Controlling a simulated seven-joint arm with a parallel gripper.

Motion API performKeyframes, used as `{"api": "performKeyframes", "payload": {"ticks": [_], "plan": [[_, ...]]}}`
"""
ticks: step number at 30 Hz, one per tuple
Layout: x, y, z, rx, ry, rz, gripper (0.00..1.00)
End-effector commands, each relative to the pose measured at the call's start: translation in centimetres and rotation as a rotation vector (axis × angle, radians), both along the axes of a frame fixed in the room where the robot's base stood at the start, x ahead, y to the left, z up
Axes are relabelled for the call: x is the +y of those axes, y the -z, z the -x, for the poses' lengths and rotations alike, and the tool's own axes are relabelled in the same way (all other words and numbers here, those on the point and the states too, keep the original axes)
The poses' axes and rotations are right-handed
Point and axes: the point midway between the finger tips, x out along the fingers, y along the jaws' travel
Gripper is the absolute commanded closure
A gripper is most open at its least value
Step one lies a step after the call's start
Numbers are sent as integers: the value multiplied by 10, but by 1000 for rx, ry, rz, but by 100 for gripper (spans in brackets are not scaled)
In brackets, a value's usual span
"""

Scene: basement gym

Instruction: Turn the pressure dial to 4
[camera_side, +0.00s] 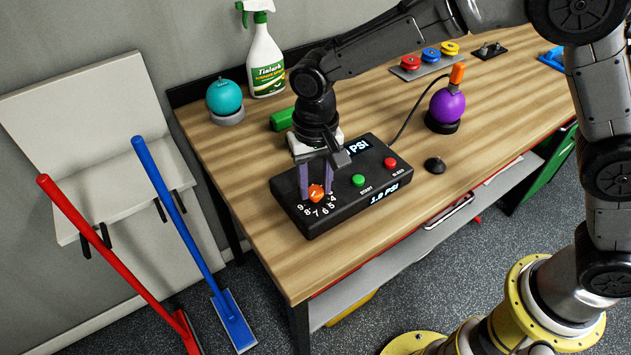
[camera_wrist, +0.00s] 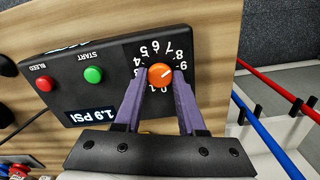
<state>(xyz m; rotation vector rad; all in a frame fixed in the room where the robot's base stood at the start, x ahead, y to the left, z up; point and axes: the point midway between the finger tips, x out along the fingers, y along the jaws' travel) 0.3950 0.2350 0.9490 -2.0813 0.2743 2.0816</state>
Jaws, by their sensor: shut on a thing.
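The pressure dial (camera_side: 316,193) is a small orange knob on a black control box (camera_side: 345,210), ringed by white numbers. In the wrist view the dial (camera_wrist: 160,76) has a pale mark that seems to point right, toward the 8–9 side, away from the 4 on the left. My gripper (camera_side: 316,188) points down over the box, its two purple fingers closed on opposite sides of the knob. The gripper (camera_wrist: 161,80) also shows in the wrist view. The fingers hide some of the numbers.
A green start button (camera_side: 358,180) and red bleed button (camera_side: 390,162) sit beside the dial. A purple ball (camera_side: 447,107) with an orange top, a teal ball (camera_side: 224,97) and a spray bottle (camera_side: 265,62) stand behind. The front table strip is clear.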

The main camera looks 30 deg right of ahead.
Motion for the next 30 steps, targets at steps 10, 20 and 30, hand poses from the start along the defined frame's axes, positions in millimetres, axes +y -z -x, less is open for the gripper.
{"api": "performKeyframes", "payload": {"ticks": [10,20,30], "plan": [[0,-1,0,-1,-33,0,100],[0,-1,0,-1,-235,0,100],[0,-2,0,-1,-555,0,100]]}}
